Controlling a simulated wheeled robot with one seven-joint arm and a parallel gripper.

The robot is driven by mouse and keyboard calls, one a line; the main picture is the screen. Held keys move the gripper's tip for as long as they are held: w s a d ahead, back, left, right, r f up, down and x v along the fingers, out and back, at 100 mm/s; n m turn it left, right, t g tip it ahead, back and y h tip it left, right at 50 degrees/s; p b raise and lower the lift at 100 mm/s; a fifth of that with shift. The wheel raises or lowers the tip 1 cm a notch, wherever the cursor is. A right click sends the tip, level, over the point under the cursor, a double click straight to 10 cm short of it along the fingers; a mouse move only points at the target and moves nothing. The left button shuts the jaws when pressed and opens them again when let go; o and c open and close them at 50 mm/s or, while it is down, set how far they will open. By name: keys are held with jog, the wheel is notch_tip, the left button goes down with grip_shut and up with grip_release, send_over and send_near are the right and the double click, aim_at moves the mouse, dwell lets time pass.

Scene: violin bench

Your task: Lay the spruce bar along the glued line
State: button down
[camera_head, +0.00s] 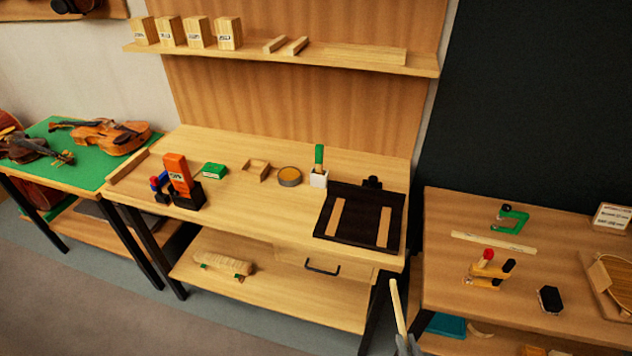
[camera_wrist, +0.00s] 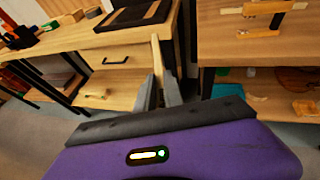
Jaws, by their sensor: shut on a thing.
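A slim pale wooden bar, which looks like the spruce bar (camera_head: 398,308), is held in my gripper (camera_head: 408,346) at the bottom of the head view. In the wrist view the bar (camera_wrist: 157,52) sticks up from between the grey fingers of my gripper (camera_wrist: 158,92), which are shut on it. It is in the air in front of the gap between the two benches. A pale wooden plate in a holder (camera_head: 614,282) lies at the right edge of the right bench, partly cut off. I cannot make out a glued line on it.
The right bench (camera_head: 445,215) carries a green clamp (camera_head: 512,220), a pale strip (camera_head: 493,242), a wooden clamp (camera_head: 488,268) and a dark block (camera_head: 550,299). The middle bench (camera_head: 240,215) holds a black tray (camera_head: 330,236) with wooden strips, a glue-brush pot (camera_head: 318,179) and an orange tool (camera_head: 177,172).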

jog(key=shift+w+d+f+b, duration=0.15)
jog(key=shift+f+b, duration=2.4)
jog(key=shift+b, duration=0.15)
jog(key=shift+r, duration=0.15)
